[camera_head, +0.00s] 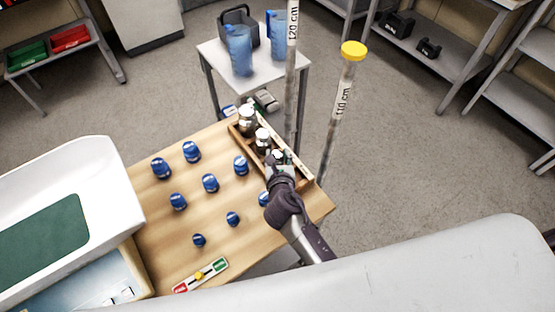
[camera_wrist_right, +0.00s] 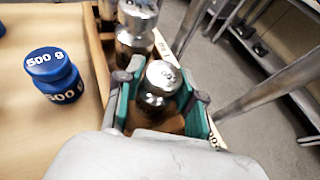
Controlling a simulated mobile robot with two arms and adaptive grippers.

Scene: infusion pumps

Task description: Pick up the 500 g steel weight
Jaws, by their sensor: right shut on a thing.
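A wooden rack (camera_head: 237,134) at the right of the wooden table holds a row of shiny steel weights. Two of them, the far one (camera_head: 247,122) and the middle one (camera_head: 263,141), stand free of my gripper. My right gripper (camera_head: 279,165) is at the near end of the rack. In the right wrist view its teal-padded fingers (camera_wrist_right: 160,103) are shut on the near steel weight (camera_wrist_right: 160,82), one on each side. Its top mark is only partly readable, ending in zeros. The weight looks upright and still within the rack. My left gripper is not in view.
Several blue weights (camera_head: 210,183) stand on the table left of the rack; one (camera_wrist_right: 58,77) reads 500 g. Tall poles marked 120 cm (camera_head: 291,75) and 110 cm (camera_head: 342,105) rise close to the rack's right side. A red-green level board (camera_head: 200,275) lies at the front.

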